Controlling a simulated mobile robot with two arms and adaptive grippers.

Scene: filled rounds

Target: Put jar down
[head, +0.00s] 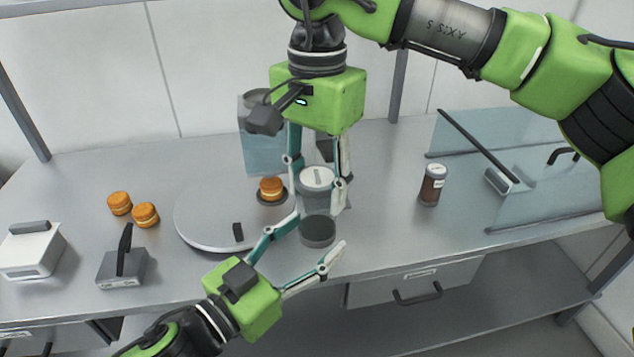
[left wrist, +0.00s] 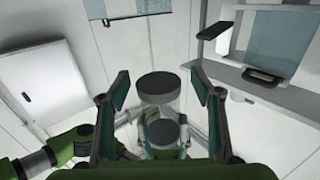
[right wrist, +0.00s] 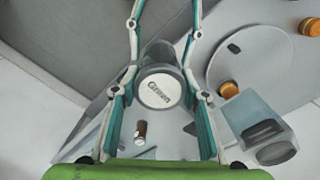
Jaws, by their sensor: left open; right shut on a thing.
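A clear jar with a white, grey-rimmed lid (head: 316,179) hangs between the fingers of my right gripper (head: 318,180), which is shut on it from above. A dark grey round end (head: 318,231) shows below the lid in the head view and seems to be the jar's lower end. My left gripper (head: 320,242) is open, its fingers spread on either side of that end. The left wrist view shows the clear jar body (left wrist: 160,108) between the open fingers. I cannot tell whether the jar touches the counter.
A round grey board (head: 200,220) lies left of the jar, with an orange filled round (head: 271,188) on its right part. Two more rounds (head: 119,203) lie further left. A brown jar (head: 432,187) stands right. A clear container (head: 262,152) stands behind. The counter's front right is free.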

